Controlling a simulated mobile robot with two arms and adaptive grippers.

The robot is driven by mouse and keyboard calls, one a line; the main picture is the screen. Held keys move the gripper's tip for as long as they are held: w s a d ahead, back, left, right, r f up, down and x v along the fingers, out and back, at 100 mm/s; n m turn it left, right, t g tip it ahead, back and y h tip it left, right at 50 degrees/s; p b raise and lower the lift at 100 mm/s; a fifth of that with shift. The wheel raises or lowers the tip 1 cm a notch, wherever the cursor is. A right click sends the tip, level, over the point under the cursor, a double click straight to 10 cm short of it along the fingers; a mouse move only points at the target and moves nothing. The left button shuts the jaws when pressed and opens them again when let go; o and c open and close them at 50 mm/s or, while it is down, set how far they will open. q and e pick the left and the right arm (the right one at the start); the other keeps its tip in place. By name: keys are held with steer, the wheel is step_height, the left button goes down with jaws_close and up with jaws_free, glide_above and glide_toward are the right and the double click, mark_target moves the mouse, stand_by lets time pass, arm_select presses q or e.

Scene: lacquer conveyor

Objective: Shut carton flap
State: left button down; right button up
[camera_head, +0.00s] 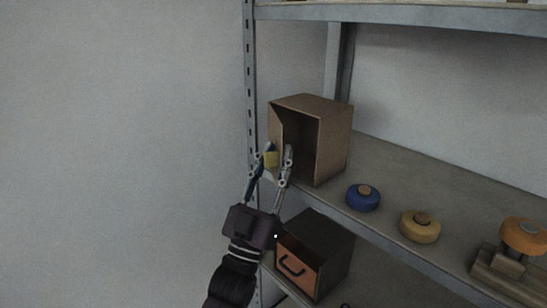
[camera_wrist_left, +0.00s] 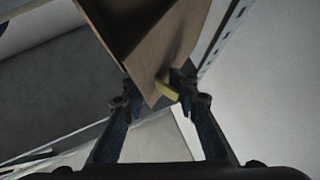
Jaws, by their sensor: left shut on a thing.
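The brown carton (camera_head: 328,140) stands on the shelf with its open front facing me. Its flap (camera_head: 275,126) stands open at the opening's left side. A small yellow tab (camera_head: 271,159) shows at the flap's lower part. My left gripper (camera_head: 279,150) is at the flap, one finger on each side, shut on it. In the left wrist view the flap (camera_wrist_left: 165,62) runs down between the fingers, with the yellow tab (camera_wrist_left: 166,90) by the right finger. The fingers partly hide the flap's lower edge. My right gripper is not in view.
On the shelf (camera_head: 385,165), a blue round object (camera_head: 363,197), a yellow one (camera_head: 420,226) and an orange one on a wooden block (camera_head: 497,269) stand to the right. A dark box with an orange front (camera_head: 298,262) is below. A metal post (camera_head: 251,85) rises left of the carton.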

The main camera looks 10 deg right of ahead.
arm_select(q)
steer(key=shift+s+d+r, duration=0.15)
steer(key=shift+d, duration=0.25)
steer(key=c, duration=1.9)
jaws_free()
steer(key=shift+o, duration=1.1)
steer(key=shift+d, duration=0.45)
steer(key=shift+a, duration=0.3)
steer(key=shift+a+f, duration=0.15)
steer(key=shift+f, duration=0.1)
steer(key=v, duration=1.1)
steer(key=shift+s+f, duration=0.2)
steer(key=shift+s, duration=0.05)
